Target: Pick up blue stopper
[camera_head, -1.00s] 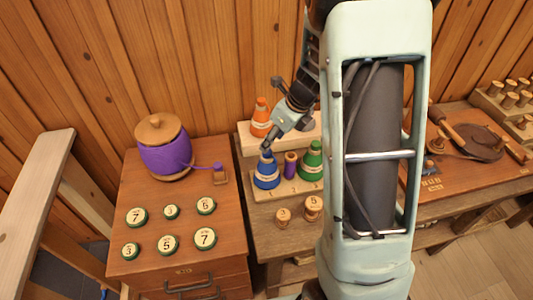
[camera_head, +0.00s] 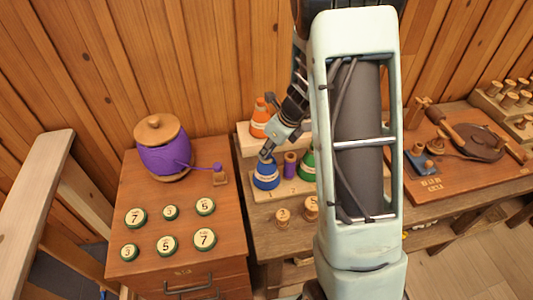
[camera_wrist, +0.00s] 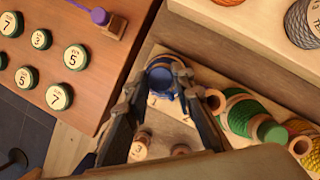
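The blue stopper (camera_head: 266,177) is a blue cone with a pale band. In the wrist view the blue stopper (camera_wrist: 162,74) lies between the two fingertips of my gripper (camera_wrist: 161,84). The fingers are apart, one on each side. Whether either finger touches the stopper cannot be told. My arm partly hides the green cone.
An orange cone (camera_head: 260,118) stands on the upper step behind. Two numbered wooden pegs (camera_head: 283,217) stand in front. A drawer cabinet at left holds a purple-wound pot (camera_head: 165,153) and several numbered discs (camera_head: 205,238). A board with tools (camera_head: 460,150) lies at right.

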